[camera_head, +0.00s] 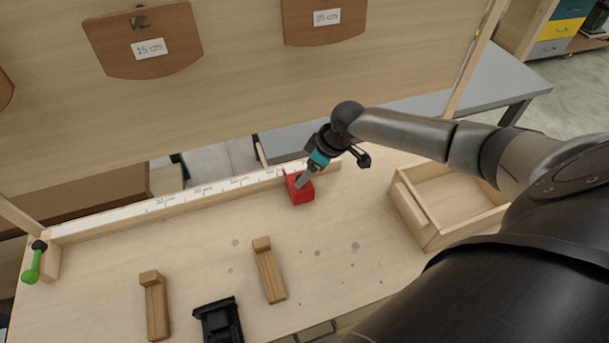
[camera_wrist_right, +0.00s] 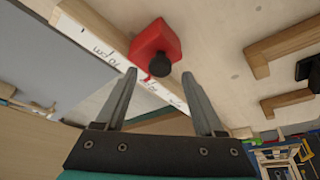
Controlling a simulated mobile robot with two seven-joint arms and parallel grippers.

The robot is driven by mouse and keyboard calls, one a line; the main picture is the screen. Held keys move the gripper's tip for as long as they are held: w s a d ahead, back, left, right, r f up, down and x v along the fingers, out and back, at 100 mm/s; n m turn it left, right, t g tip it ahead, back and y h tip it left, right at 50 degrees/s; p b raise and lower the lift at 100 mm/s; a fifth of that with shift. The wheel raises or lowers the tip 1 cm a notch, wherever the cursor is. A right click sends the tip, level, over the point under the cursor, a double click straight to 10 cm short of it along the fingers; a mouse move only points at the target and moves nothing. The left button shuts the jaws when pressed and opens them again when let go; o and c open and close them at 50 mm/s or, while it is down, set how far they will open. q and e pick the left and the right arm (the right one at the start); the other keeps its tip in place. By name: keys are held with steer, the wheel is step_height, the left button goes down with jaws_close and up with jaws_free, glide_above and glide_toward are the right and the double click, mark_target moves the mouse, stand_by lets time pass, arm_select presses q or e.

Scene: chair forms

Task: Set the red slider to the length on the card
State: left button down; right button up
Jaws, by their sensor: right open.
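The red slider (camera_head: 300,190) sits at the white ruler (camera_head: 190,199), toward its right end in the head view. My right gripper (camera_head: 304,180) is at the slider from above and behind. In the right wrist view the red slider (camera_wrist_right: 157,38) has a black knob (camera_wrist_right: 160,65), and my open right gripper (camera_wrist_right: 159,74) has its fingertips either side of the knob, with no clear contact. A card reading 15 cm (camera_head: 149,49) and a card reading 25 cm (camera_head: 327,17) are on hanging brown boards. The ruler's numbers are too small to read surely. My left gripper is not in view.
An open wooden box (camera_head: 419,229) stands at the right. Two wooden hook-shaped pieces (camera_head: 270,272) (camera_head: 156,310) and a black object (camera_head: 219,320) lie in front. A green-handled part (camera_head: 34,262) is at the ruler's left end.

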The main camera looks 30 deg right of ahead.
steer(key=shift+x, duration=1.25)
jaws_close()
stand_by(0.6)
